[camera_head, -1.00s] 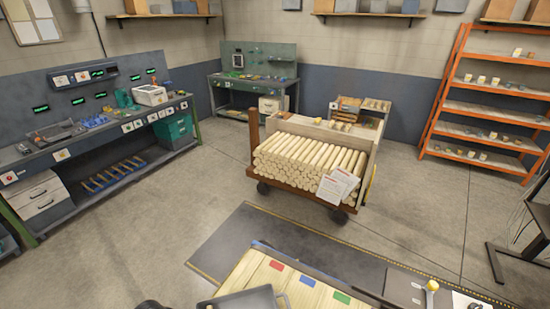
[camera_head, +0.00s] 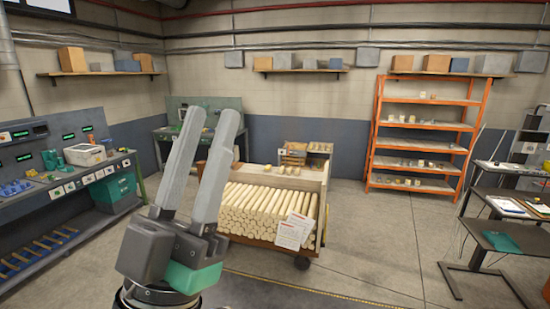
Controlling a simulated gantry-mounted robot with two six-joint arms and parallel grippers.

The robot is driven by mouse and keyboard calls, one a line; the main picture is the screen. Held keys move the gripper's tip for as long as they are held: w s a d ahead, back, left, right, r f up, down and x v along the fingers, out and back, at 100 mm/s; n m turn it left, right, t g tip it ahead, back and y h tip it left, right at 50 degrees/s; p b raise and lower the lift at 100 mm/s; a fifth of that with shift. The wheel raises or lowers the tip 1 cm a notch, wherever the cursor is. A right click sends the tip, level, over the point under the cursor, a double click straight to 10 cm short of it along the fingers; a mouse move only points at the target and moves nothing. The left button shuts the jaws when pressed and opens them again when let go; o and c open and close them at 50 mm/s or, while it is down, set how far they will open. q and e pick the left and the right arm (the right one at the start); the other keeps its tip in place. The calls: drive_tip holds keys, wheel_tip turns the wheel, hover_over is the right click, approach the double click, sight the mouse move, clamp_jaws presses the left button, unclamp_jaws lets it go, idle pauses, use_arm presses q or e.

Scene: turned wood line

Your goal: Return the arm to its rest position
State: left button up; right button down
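My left gripper (camera_head: 210,116) stands upright in the lower left middle of the head view. Its two long grey fingers point up and are apart, with nothing seen between them. Below them are its dark grey body and a green part. It appears in front of the wooden cart (camera_head: 311,184) and hides the cart's left side. My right gripper is not in view.
The cart holds a stack of pale wooden rods (camera_head: 262,209), with paper sheets (camera_head: 293,230) at its front. A workbench (camera_head: 62,186) stands at left, an orange shelf rack (camera_head: 423,129) at back right, and dark tables (camera_head: 487,250) at right. Floor between is clear.

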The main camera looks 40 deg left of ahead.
use_arm(q)
drive_tip(key=w+d+r+m+h+p, duration=0.3)
drive_tip(key=d+r+h+p, duration=0.1)
drive_tip(key=h, duration=0.6)
drive_tip(key=shift+d+r+g+p, duration=0.25)
drive_tip(key=shift+d+g+p, duration=0.15)
drive_tip(key=shift+d, duration=0.5)
